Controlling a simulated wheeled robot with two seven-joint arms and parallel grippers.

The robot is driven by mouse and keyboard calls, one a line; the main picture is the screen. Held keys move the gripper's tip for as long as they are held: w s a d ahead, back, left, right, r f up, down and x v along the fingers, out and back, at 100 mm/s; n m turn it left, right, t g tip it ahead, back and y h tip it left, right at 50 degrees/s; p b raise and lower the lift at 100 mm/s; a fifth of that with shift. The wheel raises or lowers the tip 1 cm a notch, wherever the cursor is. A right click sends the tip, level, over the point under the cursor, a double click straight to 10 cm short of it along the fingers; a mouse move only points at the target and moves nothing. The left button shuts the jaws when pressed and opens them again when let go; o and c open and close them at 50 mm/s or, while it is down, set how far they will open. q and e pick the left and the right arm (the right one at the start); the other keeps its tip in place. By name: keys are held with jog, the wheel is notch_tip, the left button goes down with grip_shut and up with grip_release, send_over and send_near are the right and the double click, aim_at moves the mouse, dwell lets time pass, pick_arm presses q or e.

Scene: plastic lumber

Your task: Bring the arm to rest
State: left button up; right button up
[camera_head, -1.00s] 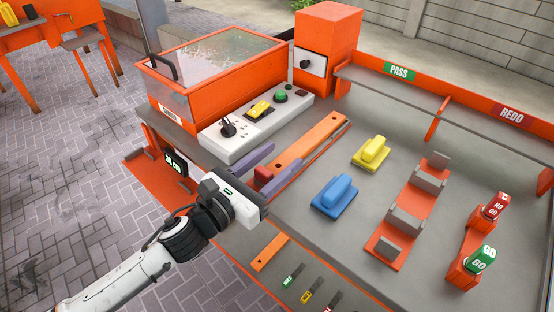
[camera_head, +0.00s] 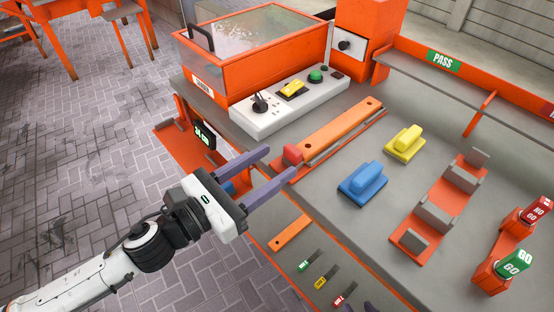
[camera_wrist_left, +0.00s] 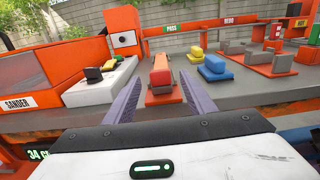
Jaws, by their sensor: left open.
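My left gripper (camera_head: 280,162) is open and empty, its two purple fingers apart over the front edge of the bench.
An orange sander box (camera_head: 255,75) and a white control panel (camera_head: 290,105) stand behind the fingers. Yellow (camera_head: 404,143) and blue (camera_head: 362,185) handled blocks and an orange rack (camera_head: 440,213) are on the bench (camera_head: 330,215). Paved floor (camera_head: 80,170) lies left.

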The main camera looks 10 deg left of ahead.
dwell(0.4)
pick_arm(q)
jog(key=shift+w+a+n, duration=0.1)
jog(key=shift+a+n, duration=0.05)
jog(key=shift+n, duration=0.25)
jog(key=s+a+f+n+y, duration=0.1)
jog(key=a+f+n+y, duration=0.35)
jog(key=n, duration=0.65)
jog(key=s+a+f+n+y, duration=0.1)
jog(key=a+f+n+y, duration=0.35)
jog(key=n, duration=0.75)
jog(key=s+a+f+n+g+y, duration=0.1)
jog(key=s+a+f+n+g, duration=0.15)
jog(key=s+n, duration=0.35)
jog(key=s+a+f+n+g+y, duration=0.1)
jog(key=s+f+n+g, duration=0.25)
jog(key=s+n, duration=0.25)
jog(key=s+a+f+n+g, duration=0.2)
jog(key=s+n+g, duration=0.2)
jog(key=s+n, duration=0.25)
jog(key=w+d+f+t+h, duration=0.1)
jog(key=w+d+f+t, duration=0.1)
jog(key=f, duration=0.4)
jog(key=w+d+f+t+h, duration=0.1)
jog(key=d+f+t, duration=0.1)
jog(key=d+f, duration=0.2)
jog(key=shift+w+f+t, duration=0.4)
jog(key=shift+f, duration=0.45)
jog(key=shift+m, duration=0.25)
